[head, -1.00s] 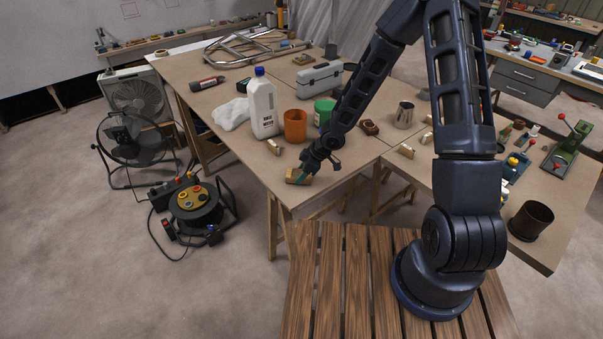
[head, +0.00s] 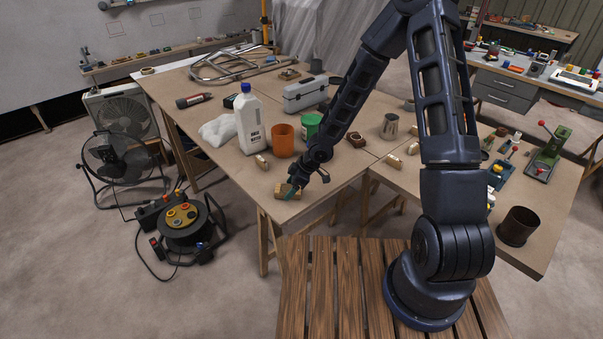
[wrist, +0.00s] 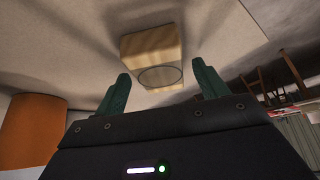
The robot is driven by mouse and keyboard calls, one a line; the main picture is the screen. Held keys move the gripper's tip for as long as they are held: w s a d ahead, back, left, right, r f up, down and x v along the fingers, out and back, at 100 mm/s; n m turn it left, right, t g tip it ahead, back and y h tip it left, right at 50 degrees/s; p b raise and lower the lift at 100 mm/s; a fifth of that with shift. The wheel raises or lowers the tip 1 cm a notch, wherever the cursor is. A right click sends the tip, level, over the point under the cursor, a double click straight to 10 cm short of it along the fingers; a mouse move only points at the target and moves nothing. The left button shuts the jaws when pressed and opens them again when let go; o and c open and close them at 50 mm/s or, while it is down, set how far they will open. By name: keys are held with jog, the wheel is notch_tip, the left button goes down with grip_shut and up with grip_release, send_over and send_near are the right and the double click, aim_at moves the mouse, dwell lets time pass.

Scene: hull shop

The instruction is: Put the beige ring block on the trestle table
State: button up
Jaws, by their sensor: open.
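The beige ring block (head: 281,190) appears to rest on the trestle table (head: 240,178), close to its near left corner. In the wrist view the block (wrist: 152,48) is a pale wooden piece with a round outline on the face toward me. My gripper (head: 294,187) is low over the table at the block and partly covers it in the head view. In the wrist view my gripper (wrist: 160,70) is open, its green fingers apart on either side of the block's near end. I cannot tell whether a finger touches it.
An orange cup (head: 283,141), a white bottle (head: 249,120) and a small wooden piece (head: 261,161) stand behind the block. A green can (head: 311,124) and a grey toolbox (head: 305,93) are farther back. A cable reel (head: 181,222) is on the floor at left.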

jog(key=v, duration=1.1)
jog(key=shift+d+r, duration=0.15)
jog(key=shift+r, duration=0.1)
dwell(0.7)
jog(key=w+d+r+m+t+h, duration=0.15)
jog(key=d+m+h, duration=0.3)
jog(key=d, duration=0.85)
jog(key=d+r+m+t+h, duration=0.1)
jog(key=d+r+m+h, duration=0.3)
jog(key=d+r, duration=0.5)
jog(key=s+d+r+m+t+y, duration=0.1)
jog(key=s+d+r+m, duration=0.3)
jog(key=s+r, duration=0.4)
jog(key=s+d+r+m+t+y, duration=0.1)
jog(key=s+d+r+m, duration=0.4)
jog(key=s+r, duration=0.4)
notch_tip(320, 180, up, 3)
jog(key=shift+s+d+f, duration=0.15)
jog(key=shift+d+f, duration=0.05)
jog(key=shift+d, duration=0.15)
jog(key=shift+m+y, duration=0.25)
